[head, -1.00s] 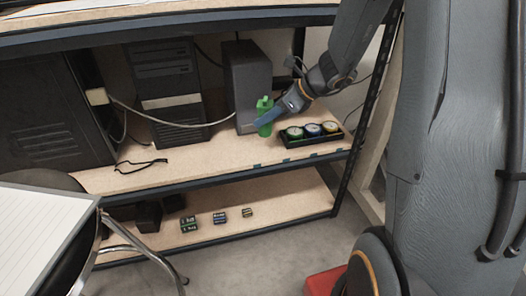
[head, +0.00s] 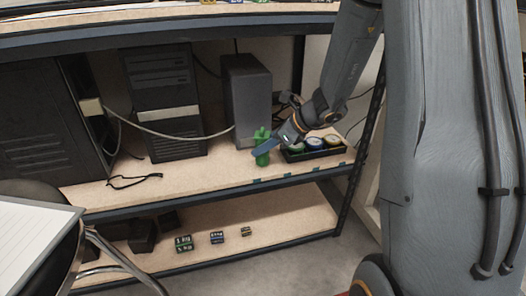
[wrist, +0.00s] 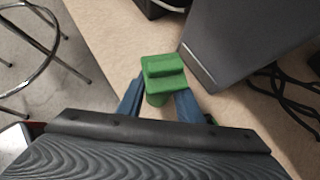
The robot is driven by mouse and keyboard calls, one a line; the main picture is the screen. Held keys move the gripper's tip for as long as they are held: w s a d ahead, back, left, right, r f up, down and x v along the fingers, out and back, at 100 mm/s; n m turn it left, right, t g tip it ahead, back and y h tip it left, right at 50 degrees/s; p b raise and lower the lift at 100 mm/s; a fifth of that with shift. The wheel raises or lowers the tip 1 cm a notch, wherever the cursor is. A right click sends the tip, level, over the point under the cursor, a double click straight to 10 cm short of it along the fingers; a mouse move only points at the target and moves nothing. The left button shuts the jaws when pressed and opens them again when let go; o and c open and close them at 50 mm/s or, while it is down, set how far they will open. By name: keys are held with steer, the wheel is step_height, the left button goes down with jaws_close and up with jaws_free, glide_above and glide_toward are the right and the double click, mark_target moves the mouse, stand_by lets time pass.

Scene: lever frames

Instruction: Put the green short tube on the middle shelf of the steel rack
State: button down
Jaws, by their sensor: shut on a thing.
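The green short tube (head: 262,155) is upright at the middle shelf (head: 205,180) of the steel rack, near its front edge. My gripper (head: 264,147) is shut on it, with blue fingers on its sides. In the wrist view the tube (wrist: 162,70) shows its blocky green top between the fingertips of my gripper (wrist: 160,103). Its base is at or just above the shelf board; I cannot tell if it touches. Part of its body is hidden by a finger in the head view.
A dark grey box (head: 247,95) stands close behind the tube. A black tray (head: 318,154) with several round tins is to its right. A computer tower (head: 160,105) and a black cable (head: 135,181) are left. Small boxes (head: 217,238) lie on the shelf below. Bare board lies left of the tube.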

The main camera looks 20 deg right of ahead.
steer(key=shift+f, duration=0.25)
steer(key=shift+f, duration=0.15)
steer(key=c, duration=1.3)
jaws_free()
steer(key=shift+o, duration=0.2)
